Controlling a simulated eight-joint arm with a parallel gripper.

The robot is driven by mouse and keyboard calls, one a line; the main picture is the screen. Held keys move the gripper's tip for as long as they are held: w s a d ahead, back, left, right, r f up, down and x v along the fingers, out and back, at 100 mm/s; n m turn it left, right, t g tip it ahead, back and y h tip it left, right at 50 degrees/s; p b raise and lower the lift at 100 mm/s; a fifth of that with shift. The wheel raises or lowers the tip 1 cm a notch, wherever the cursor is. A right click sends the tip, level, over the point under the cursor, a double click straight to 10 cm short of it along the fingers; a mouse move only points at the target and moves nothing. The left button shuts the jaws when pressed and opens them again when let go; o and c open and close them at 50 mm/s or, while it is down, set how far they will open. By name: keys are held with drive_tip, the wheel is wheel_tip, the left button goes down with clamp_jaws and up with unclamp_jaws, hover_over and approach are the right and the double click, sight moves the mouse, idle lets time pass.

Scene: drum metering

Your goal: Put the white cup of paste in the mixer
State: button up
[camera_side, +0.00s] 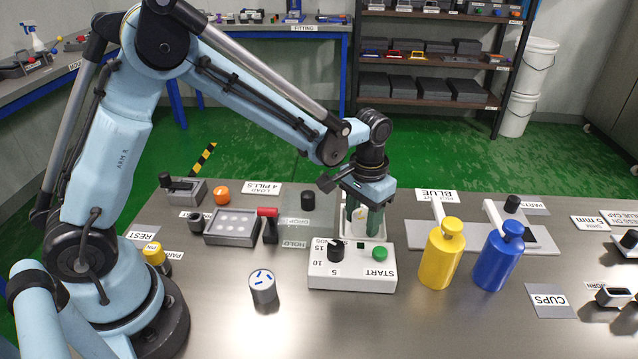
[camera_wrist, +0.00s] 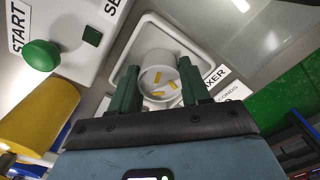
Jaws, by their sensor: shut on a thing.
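The white cup (camera_side: 358,213) is between my gripper's green fingers (camera_side: 363,218). In the wrist view the cup (camera_wrist: 157,62) shows its open top, with several yellow pieces on pale contents, and the fingers (camera_wrist: 158,88) are shut on its two sides. The mixer (camera_side: 352,282) is a white box with a dial and a green START button. Its pale square well (camera_wrist: 150,24) lies behind the box, and the cup is over or within it. I cannot tell whether the cup touches the well's floor.
Another pale cup (camera_side: 263,288) with blue pieces stands on the table in front of the mixer, to the left. A yellow pump bottle (camera_side: 441,258) and a blue pump bottle (camera_side: 498,260) stand to the right. A grey pill tray (camera_side: 232,227) and red-handled tool (camera_side: 268,224) are at left.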

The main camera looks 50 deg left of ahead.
sight(364, 215)
drive_tip(key=o, duration=0.8)
drive_tip(key=shift+f, duration=0.1)
wheel_tip(364, 215, up, 11)
drive_tip(key=shift+s+a+r+t, duration=0.25)
drive_tip(key=shift+s+a+t, duration=0.95)
drive_tip(key=shift+s, duration=1.05)
drive_tip(key=shift+s+a+r+t, duration=0.25)
drive_tip(key=shift+s+a+t, duration=0.95)
drive_tip(key=shift+s, duration=1.05)
drive_tip(key=shift+s+a+r+t, duration=0.25)
drive_tip(key=shift+s+a+t, duration=0.9)
drive_tip(key=shift+s, duration=1.1)
